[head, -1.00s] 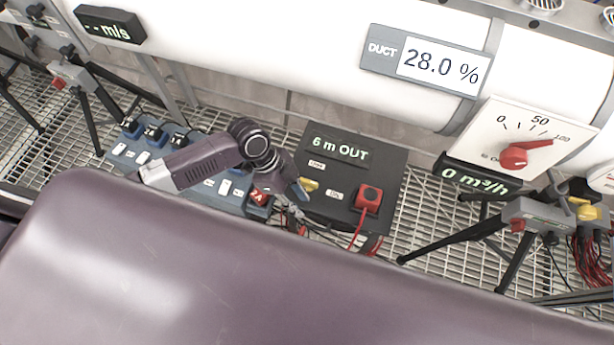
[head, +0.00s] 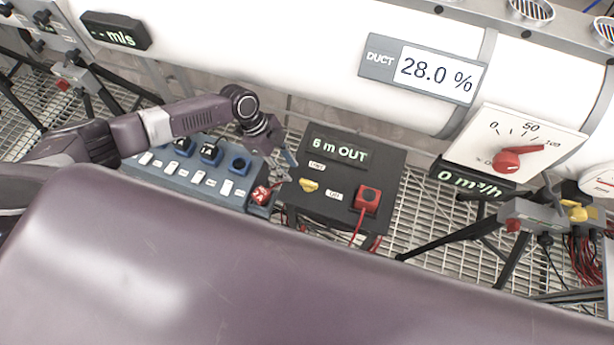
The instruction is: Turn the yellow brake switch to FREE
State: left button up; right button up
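The yellow brake switch (head: 308,185) is a small yellow knob on top of a black box (head: 385,168) whose display reads "6 m OUT". Two small white labels sit above it and to its right; their print is too small to read surely. The knob's pointing direction is hard to make out. My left gripper (head: 287,169) is just left of the switch, above the box's left edge, with a visible gap to the knob. Its fingers are small and seen edge-on, so their opening is unclear. It holds nothing that I can see. My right gripper is out of view.
A red plug (head: 368,198) with cable sits on the black box's right. A tripod (head: 500,240) stands right. A white duct (head: 290,55) runs behind.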

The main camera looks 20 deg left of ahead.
aim_at(308, 182)
pick_arm(q)
jog(key=d+p, duration=0.1)
jog(key=d, duration=0.3)
jog(key=shift+r, duration=0.2)
jog(key=x, duration=0.4)
jog(key=shift+f, duration=0.1)
jog(key=shift+d+f, duration=0.2)
jog(key=shift+f, duration=0.35)
jog(key=shift+c, duration=0.7)
grip_shut()
